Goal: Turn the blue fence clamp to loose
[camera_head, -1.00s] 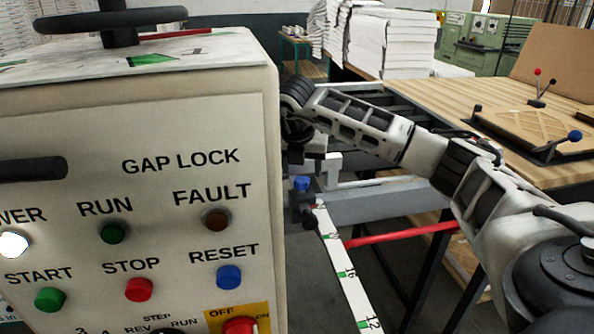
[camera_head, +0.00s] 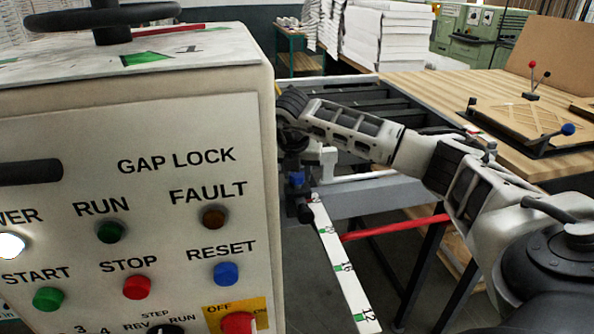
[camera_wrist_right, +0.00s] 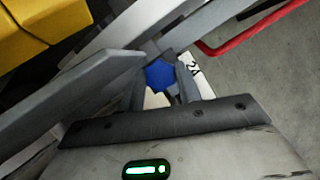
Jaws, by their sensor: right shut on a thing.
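The blue fence clamp (camera_head: 297,180) is a small blue knob at the far end of the white scale rail, just right of the control box. It also shows as a blue faceted knob in the right wrist view (camera_wrist_right: 160,76). My right gripper (camera_head: 296,165) is over it, pointing down, with its fingertips hard to see in the head view. In the right wrist view the right gripper (camera_wrist_right: 164,84) has a finger on each side of the knob and is shut on it. The clamp's loose or tight setting cannot be read. My left gripper is not in view.
A large control box (camera_head: 130,190) with buttons fills the left. The white scale rail (camera_head: 338,260) runs toward me. A red bar (camera_head: 395,229) crosses below the grey fence frame. A wooden table (camera_head: 440,95) with a jig stands at right. A yellow part (camera_wrist_right: 40,25) is near the wrist.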

